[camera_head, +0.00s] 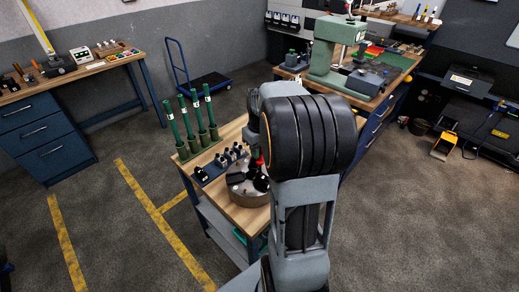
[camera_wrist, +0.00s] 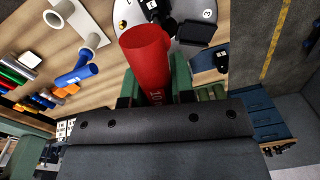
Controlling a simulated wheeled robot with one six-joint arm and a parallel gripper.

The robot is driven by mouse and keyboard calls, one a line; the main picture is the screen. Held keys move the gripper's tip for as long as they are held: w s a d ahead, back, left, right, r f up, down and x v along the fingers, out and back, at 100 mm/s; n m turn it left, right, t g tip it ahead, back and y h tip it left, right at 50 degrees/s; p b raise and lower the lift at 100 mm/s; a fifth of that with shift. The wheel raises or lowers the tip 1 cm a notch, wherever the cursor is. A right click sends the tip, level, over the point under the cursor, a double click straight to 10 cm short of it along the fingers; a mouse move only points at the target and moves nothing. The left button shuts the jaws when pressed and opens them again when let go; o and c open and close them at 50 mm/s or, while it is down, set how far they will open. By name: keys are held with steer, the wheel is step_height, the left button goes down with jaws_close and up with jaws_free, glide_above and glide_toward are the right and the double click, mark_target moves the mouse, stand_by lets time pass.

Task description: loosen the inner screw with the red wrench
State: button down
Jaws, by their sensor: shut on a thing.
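My gripper (camera_wrist: 154,88) is shut on the red wrench (camera_wrist: 147,50), a thick red cylinder with a number on its side. In the wrist view its red end points up the picture and overlaps the edge of a round grey chuck (camera_wrist: 190,48). The chuck has black jaws (camera_wrist: 203,32) and a marked number 3. In the head view the chuck (camera_head: 250,198) sits on a wooden-topped cart, with a bit of the red wrench (camera_head: 259,159) above it. My arm hides most of the gripper there. The inner screw is not discernible, and I cannot tell whether the wrench touches it.
The cart top (camera_head: 232,217) also holds a rack of small dark parts (camera_head: 221,163) and several green upright rods (camera_head: 190,122) in holders. A workbench with a green press (camera_head: 330,52) stands behind. A blue trolley (camera_head: 203,83) and yellow-marked floor lie to the left.

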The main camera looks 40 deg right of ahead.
steer(key=shift+n, duration=1)
steer(key=shift+r+m, duration=0.1)
steer(key=shift+m, duration=0.6)
steer(key=shift+r, duration=0.15)
steer(key=shift+r+p, duration=2)
steer(key=shift+r, duration=0.3)
